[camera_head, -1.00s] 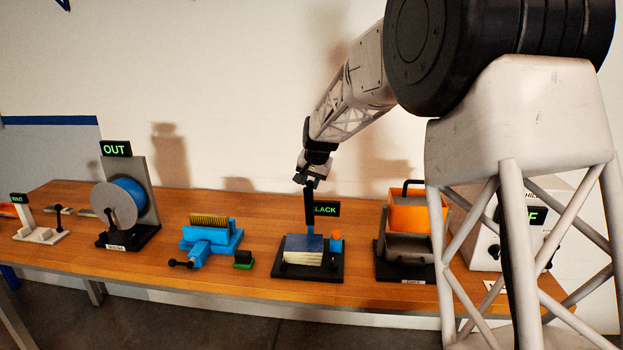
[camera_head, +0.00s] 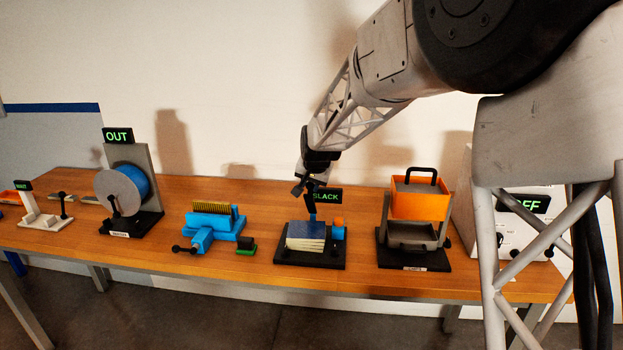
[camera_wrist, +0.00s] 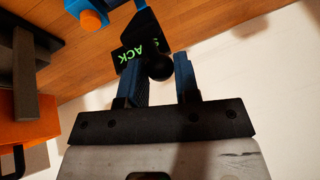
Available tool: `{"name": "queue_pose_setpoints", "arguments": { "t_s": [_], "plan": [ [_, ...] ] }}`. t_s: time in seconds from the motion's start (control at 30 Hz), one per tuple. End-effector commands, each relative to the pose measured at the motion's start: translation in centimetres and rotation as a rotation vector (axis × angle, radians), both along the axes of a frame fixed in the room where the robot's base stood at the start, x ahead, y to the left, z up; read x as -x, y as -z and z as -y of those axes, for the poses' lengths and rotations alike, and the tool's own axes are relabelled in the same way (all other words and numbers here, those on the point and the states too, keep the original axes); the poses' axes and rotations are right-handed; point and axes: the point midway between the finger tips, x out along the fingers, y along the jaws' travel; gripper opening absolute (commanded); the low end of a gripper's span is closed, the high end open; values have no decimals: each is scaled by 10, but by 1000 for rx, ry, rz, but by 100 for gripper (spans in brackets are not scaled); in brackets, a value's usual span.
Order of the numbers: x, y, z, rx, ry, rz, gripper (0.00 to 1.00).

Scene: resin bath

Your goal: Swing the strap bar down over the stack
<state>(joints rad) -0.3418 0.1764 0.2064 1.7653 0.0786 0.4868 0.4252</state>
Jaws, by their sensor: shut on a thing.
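The stack (camera_head: 306,243), cream-sided with a dark blue top, lies on a black base (camera_head: 312,262) near the table's middle. The strap bar (camera_head: 312,209) stands up behind the stack, short and partly hidden; its exact tilt is hard to tell. My gripper (camera_head: 307,190) is at the bar's upper end, above the stack. In the wrist view, the blue fingers of my gripper (camera_wrist: 160,82) are on either side of the bar's black ball knob (camera_wrist: 159,67). A sign reading SLACK (camera_head: 328,196) stands behind, and a blue block with an orange top (camera_head: 338,231) is right of the stack.
An orange bin on a dark stand (camera_head: 418,205) is to the right. A blue clamp-like fixture (camera_head: 211,222) and a small green-and-black block (camera_head: 246,246) are to the left. A reel (camera_head: 122,188) stands further left. The table front (camera_head: 200,272) is clear.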

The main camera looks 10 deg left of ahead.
Motion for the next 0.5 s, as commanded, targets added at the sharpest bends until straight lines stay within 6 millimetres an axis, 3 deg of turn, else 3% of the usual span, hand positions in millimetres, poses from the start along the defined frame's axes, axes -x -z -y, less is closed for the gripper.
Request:
{"name": "queue_pose_setpoints", "arguments": {
  "t_s": [0.5],
  "plan": [
    [26,21,0,2,-1,126,0]
  ]
}}
